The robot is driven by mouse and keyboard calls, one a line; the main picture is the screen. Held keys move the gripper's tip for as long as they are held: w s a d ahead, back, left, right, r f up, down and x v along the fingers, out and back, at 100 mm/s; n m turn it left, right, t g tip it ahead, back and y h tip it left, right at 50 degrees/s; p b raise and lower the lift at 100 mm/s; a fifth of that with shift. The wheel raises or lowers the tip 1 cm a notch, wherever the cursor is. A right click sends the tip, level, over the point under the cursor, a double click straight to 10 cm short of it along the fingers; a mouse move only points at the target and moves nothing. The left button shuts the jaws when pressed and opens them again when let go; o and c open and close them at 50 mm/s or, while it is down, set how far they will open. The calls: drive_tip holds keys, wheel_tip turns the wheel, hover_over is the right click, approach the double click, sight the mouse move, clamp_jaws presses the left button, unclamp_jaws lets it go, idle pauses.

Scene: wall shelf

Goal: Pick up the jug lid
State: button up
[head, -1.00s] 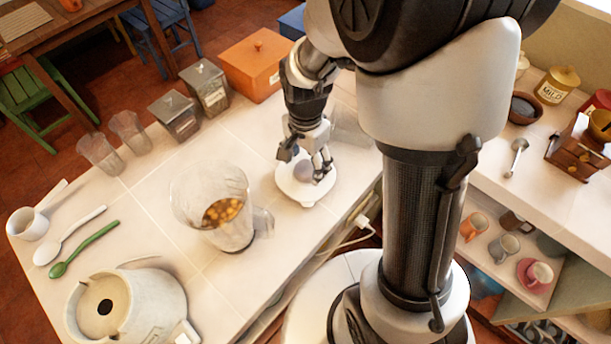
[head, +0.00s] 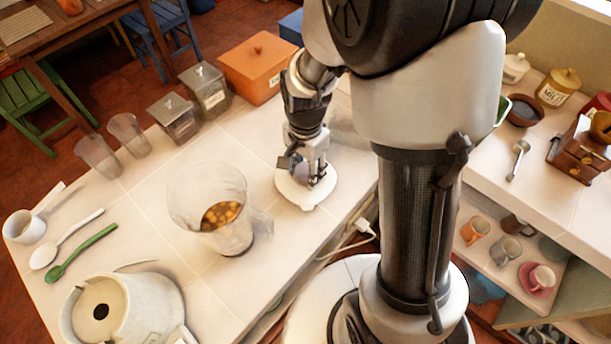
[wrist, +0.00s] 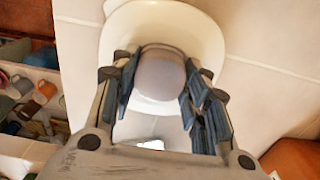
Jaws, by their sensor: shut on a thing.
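The jug lid (head: 297,192) is a white round disc with a grey knob. It lies on the white tiled counter near its right edge in the head view. In the wrist view the white lid (wrist: 205,45) lies below my gripper, with the grey knob (wrist: 160,75) between the fingers. My gripper (head: 312,180) is shut on the knob from above; in the wrist view my gripper (wrist: 160,95) has a finger on each side of it. The clear jug (head: 208,195), with yellow-orange pieces inside, stands to the left of the lid. My fingers hide most of the knob in the head view.
A white blender base (head: 122,310), a green spoon (head: 80,252), a white spoon (head: 66,238) and a white cup (head: 24,227) are at the left. Glasses (head: 128,133), dark canisters (head: 205,88) and an orange box (head: 258,65) line the far edge. A white cable (head: 350,238) hangs at the near edge.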

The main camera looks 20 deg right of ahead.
drive_tip(key=shift+c, duration=0.9)
